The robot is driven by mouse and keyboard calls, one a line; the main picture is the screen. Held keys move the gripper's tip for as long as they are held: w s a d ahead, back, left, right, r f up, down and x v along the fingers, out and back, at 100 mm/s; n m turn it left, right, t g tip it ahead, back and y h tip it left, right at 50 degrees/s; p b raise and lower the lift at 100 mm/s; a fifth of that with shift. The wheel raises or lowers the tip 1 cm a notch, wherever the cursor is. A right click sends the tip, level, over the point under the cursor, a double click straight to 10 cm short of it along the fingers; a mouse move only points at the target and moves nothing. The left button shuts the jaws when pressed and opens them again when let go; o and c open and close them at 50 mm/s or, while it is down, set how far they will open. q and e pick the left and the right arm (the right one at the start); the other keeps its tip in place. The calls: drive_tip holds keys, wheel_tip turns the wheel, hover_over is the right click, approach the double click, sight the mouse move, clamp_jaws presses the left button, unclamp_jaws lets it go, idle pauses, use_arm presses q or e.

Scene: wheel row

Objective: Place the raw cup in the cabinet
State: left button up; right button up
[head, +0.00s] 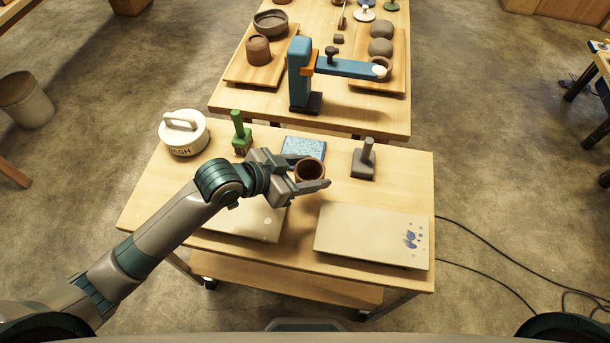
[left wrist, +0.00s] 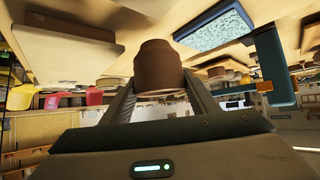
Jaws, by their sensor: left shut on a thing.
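The raw cup (head: 310,168) is a small brown clay cup with a dark inside. My left gripper (head: 312,181) is shut on it and holds it over the near table. In the left wrist view the cup (left wrist: 158,68) sits between the two fingers (left wrist: 158,95). The cup's open top faces up toward the head camera. My right gripper is not in view. I do not see a cabinet that I can identify for certain.
The near table (head: 400,190) bears a white lidded pot (head: 184,135), a green brush (head: 240,135), a blue speckled block (head: 303,149), a grey stamp-like tool (head: 364,160) and two flat boards, one (head: 360,235) at right. A blue clamp-like device (head: 300,75) stands behind.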

use_arm(q)
drive_tip(key=s+d+r+b, duration=0.1)
drive_tip(key=s+d+r, duration=0.5)
drive_tip(key=s+d, duration=0.1)
drive_tip(key=shift+s, duration=0.25)
drive_tip(key=shift+w+r, duration=0.1)
drive_tip(key=w+a+n+t+y, duration=0.1)
drive_tip(key=w+a+n+y, duration=0.2)
drive_tip(key=a, duration=0.6)
drive_tip(key=w+a+n+t+y, duration=0.2)
drive_tip(key=w+a+n+y, duration=0.1)
drive_tip(key=a, duration=0.7)
drive_tip(key=w+a+n+t+y, duration=0.2)
drive_tip(key=a+n, duration=0.3)
drive_tip(key=a, duration=0.4)
drive_tip(key=shift+w+a+y+b, duration=0.15)
drive_tip(key=shift+w+y+b, duration=0.15)
drive_tip(key=shift+w+y, duration=0.4)
